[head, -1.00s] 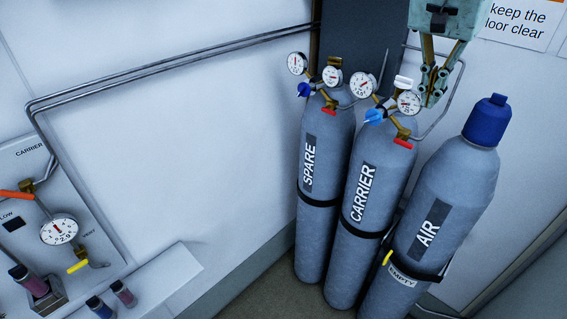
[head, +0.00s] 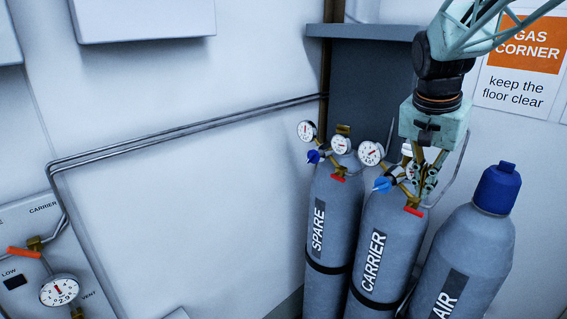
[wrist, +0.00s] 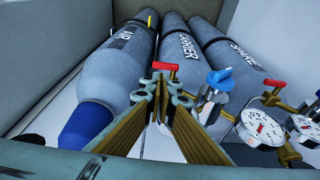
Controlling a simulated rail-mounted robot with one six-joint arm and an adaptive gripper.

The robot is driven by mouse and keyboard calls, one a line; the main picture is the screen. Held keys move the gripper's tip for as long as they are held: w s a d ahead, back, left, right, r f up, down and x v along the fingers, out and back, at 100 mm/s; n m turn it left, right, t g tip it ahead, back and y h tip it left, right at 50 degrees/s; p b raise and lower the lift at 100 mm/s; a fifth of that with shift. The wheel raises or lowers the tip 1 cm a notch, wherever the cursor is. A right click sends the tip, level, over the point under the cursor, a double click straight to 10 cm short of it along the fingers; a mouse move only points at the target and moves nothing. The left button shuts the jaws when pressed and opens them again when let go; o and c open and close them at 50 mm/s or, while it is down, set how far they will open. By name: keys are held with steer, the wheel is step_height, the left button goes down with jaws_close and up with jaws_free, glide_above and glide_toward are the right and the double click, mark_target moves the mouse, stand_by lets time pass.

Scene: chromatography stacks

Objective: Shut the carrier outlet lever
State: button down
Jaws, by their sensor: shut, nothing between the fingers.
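The carrier outlet lever is a small red handle (head: 414,211) low on the brass regulator of the carrier cylinder (head: 388,250). In the wrist view the red handle (wrist: 165,66) shows just beyond my fingertips, lying crosswise. My gripper (head: 426,188) is shut and empty, pointing down just above and slightly right of the lever in the head view. In the wrist view my gripper (wrist: 165,98) has its fingertips together close to the handle; I cannot tell whether they touch it. My gripper partly hides the carrier's right-hand gauge in the head view.
The spare cylinder (head: 333,220) stands left, with its own red lever (head: 338,178). The air cylinder (head: 470,255) with a blue cap (head: 497,188) stands close on the right. A blue knob (wrist: 218,76) and gauge (wrist: 262,130) sit beside my fingers. A wall panel (head: 30,230) is far left.

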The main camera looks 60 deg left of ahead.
mark_target(418, 211)
steer(key=shift+s+d+x, duration=0.1)
steer(key=shift+s+x, duration=0.05)
steer(key=shift+x, duration=0.6)
steer(key=shift+s+d+x, duration=0.1)
steer(key=shift+s+x, duration=0.05)
steer(key=shift+x, duration=0.6)
steer(key=shift+s+d+x, duration=0.1)
steer(key=shift+s+x, duration=0.05)
steer(key=shift+x, duration=0.6)
steer(key=shift+f, duration=0.2)
